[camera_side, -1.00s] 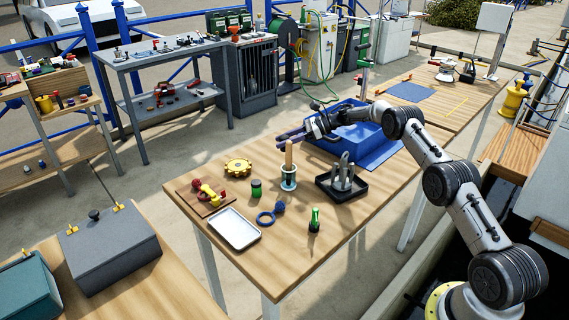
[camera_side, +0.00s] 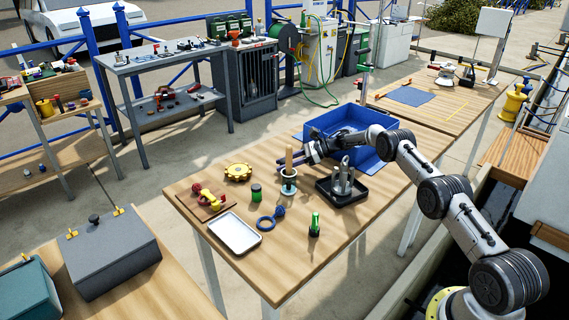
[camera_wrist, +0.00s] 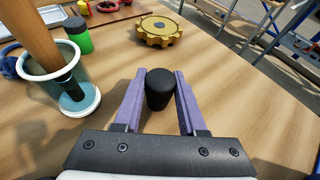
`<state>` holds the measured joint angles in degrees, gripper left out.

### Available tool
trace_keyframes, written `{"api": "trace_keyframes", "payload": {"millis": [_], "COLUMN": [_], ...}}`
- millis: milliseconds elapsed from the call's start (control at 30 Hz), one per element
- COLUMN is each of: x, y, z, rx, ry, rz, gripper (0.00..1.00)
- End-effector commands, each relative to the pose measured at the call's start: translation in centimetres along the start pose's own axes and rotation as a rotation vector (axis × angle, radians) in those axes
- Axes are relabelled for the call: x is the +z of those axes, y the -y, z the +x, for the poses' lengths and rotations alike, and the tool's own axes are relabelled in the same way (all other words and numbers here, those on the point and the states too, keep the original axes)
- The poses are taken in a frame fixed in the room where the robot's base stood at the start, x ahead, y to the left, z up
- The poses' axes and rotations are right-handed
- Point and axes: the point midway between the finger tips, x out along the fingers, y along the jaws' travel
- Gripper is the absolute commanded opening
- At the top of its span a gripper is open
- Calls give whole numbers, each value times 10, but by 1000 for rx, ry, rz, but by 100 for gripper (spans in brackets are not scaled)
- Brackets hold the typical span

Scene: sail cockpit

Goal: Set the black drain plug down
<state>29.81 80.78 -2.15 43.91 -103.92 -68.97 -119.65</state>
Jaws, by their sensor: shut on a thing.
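The black drain plug (camera_wrist: 159,89) is between the two purple fingers of my gripper (camera_wrist: 155,92) in the wrist view. My gripper is shut on it, with its rounded top toward the camera. Wooden tabletop shows around and beyond it; I cannot tell whether the plug touches the table. In the side view my gripper (camera_side: 282,164) is low over the table, just behind the cup with the wooden handle. The plug cannot be made out there.
A cup with a wooden handle (camera_side: 289,181) stands close beside my gripper. A yellow gear (camera_side: 238,172), a green jar (camera_side: 256,192) and a white tray (camera_side: 234,233) are nearby. A blue bin (camera_side: 325,124) and a black tray (camera_side: 325,191) are to the right. Bare wood lies between gear and gripper.

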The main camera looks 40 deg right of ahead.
Motion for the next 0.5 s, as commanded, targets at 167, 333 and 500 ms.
{"api": "trace_keyframes", "payload": {"millis": [167,333,500], "x": [0,0,2], "y": [0,0,0], "z": [0,0,-1], "rx": [0,0,0], "ry": [0,0,0], "rz": [0,0,0], "gripper": [69,70,70]}}
